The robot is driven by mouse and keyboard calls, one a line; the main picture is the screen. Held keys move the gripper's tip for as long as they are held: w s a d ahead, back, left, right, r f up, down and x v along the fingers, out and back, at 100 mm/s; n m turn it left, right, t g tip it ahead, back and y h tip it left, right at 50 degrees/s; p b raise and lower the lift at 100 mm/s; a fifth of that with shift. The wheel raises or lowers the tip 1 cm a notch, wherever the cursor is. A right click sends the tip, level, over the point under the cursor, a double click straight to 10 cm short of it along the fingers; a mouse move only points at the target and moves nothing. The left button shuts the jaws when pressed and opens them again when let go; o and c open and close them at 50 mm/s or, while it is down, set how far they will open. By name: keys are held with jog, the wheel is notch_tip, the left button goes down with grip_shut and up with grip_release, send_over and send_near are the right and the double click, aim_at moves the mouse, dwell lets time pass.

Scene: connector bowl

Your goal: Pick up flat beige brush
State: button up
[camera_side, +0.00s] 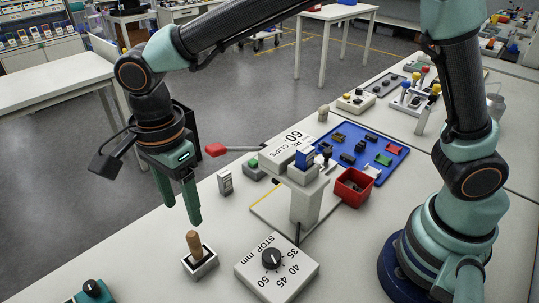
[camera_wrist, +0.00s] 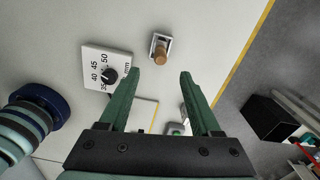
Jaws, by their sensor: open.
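My gripper (camera_side: 181,212) is open and empty, its two green fingers pointing down above the near left part of the white table. It also shows in the wrist view (camera_wrist: 160,74), with a clear gap between the fingers. A brown wooden handle (camera_side: 194,243) stands slightly tilted in a small pale holder (camera_side: 203,266), just below and near the fingertips. In the wrist view the handle (camera_wrist: 159,54) lies beyond the fingertips, about between them, apart from both. I cannot make out a flat beige brush for certain. A small beige block (camera_side: 323,113) stands farther back.
A white dial box marked STOP (camera_side: 290,277) sits right of the holder. A teal knob device (camera_side: 92,289) is at front left.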

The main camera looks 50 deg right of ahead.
aim_at(195, 246)
notch_tip(195, 246, down, 13)
jog(key=shift+w+d+r, duration=0.1)
jog(key=shift+d, duration=0.05)
grip_shut()
dwell(0.4)
